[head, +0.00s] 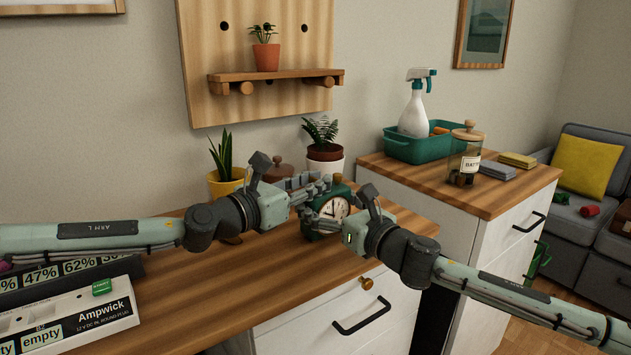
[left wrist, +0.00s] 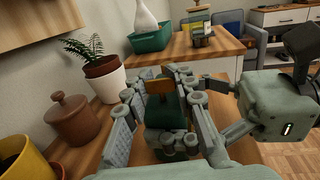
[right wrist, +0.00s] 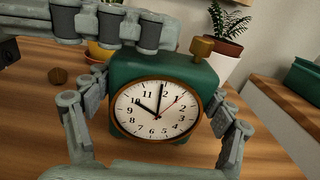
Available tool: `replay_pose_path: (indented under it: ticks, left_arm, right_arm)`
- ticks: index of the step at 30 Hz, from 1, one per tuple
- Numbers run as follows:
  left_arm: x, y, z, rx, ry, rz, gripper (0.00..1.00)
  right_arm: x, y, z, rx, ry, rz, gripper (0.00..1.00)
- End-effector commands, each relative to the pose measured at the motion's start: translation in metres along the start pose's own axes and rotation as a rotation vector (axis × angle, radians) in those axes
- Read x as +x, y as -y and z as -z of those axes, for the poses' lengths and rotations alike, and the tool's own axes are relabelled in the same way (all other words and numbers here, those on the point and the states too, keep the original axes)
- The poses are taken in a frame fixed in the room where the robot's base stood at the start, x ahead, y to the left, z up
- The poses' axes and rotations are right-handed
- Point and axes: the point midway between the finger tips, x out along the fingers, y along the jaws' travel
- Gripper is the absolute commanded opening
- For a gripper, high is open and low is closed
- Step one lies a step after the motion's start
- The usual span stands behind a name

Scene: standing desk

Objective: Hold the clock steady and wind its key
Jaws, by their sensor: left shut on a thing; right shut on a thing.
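The dark green clock (head: 334,208) stands on the wooden desk, its white dial facing the right wrist camera (right wrist: 156,111). A brass-coloured key (right wrist: 202,47) sticks up from its top, at the right end in the right wrist view; it also shows in the left wrist view (left wrist: 157,85). The clock's back is hidden.
Potted plants (head: 324,150) and a lidded brown pot (left wrist: 75,118) stand close behind the clock. A second cabinet at the right holds a teal tray (head: 425,148) and jar (head: 464,160).

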Motion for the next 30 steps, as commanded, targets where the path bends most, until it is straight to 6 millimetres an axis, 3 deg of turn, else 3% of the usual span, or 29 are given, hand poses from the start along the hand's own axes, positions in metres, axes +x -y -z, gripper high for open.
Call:
replay_pose_path:
  ticks: [5, 6, 11, 22, 30]
  left_arm:
    - [0.000, -0.005, 0.000, 0.001, 0.001, -0.008, 0.00]
    - [0.000, -0.005, 0.000, 0.001, 0.001, -0.009, 0.29]
    - [0.000, -0.005, 0.001, 0.001, 0.000, -0.008, 0.48]
    - [-0.006, -0.004, 0.001, -0.001, 0.000, -0.007, 0.48]
    - [-0.055, -0.005, 0.001, -0.001, -0.001, -0.009, 0.48]
  right_arm:
    - [-0.001, -0.003, 0.003, 0.001, -0.004, -0.006, 0.43]
    - [-0.001, -0.003, 0.003, 0.001, -0.004, -0.006, 0.43]
    - [-0.001, -0.002, 0.003, 0.002, -0.004, -0.005, 0.43]
    - [-0.001, -0.001, 0.004, 0.003, -0.005, -0.003, 0.43]
    - [-0.001, -0.001, 0.004, 0.004, -0.006, -0.001, 0.43]
